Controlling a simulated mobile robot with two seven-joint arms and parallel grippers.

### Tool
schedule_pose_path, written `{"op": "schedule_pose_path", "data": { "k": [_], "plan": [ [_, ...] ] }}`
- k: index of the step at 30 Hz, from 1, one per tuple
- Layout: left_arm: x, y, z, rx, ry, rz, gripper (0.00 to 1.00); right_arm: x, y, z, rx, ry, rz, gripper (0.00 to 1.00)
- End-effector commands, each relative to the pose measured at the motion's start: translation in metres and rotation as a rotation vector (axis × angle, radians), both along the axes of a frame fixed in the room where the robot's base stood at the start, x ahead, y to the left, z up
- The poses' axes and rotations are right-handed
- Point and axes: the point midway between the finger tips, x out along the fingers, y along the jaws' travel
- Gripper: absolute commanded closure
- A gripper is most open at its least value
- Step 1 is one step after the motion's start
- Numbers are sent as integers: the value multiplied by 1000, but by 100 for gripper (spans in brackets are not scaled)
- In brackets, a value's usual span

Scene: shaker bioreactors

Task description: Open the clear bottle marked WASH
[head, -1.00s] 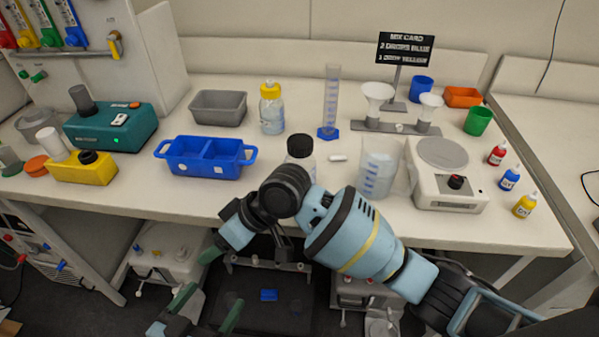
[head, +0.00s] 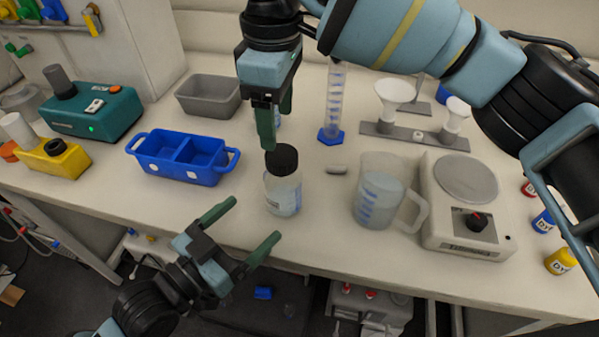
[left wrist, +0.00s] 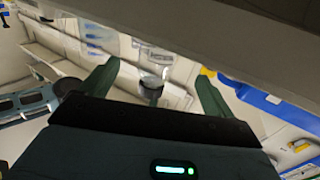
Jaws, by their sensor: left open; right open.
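A clear bottle (head: 283,196) with a black cap (head: 282,159) stands upright near the table's front edge, with its cap on. No WASH marking is readable on it. My right gripper (head: 276,128) is open and points down just above the cap; whether a fingertip touches it I cannot tell. My left gripper (head: 256,219) is open and empty, in front of the bottle and pointing at it. In the left wrist view the bottle (left wrist: 154,62) appears inverted between the two open fingers, apart from them.
A blue two-part tray (head: 180,181) stands left of the bottle. A measuring cylinder (head: 334,105) stands behind. The table's front edge is close.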

Motion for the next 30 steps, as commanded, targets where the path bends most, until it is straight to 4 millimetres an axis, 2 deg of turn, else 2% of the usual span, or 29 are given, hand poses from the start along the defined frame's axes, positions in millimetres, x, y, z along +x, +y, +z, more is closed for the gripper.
{"op": "schedule_pose_path", "data": {
  "k": [11, 24, 30],
  "plan": [
    [5, -4, 2, -1, -6, -3, 11, 0, -2, 5, -13, -2, 0, 35],
    [46, -44, 2, -2, -5, -4, 11, 0, -2, 4, -12, -2, 0, 35],
    [55, -54, 2, -1, -5, -4, 11, 0, -2, 4, -12, -2, -1, 35]
  ]
}}
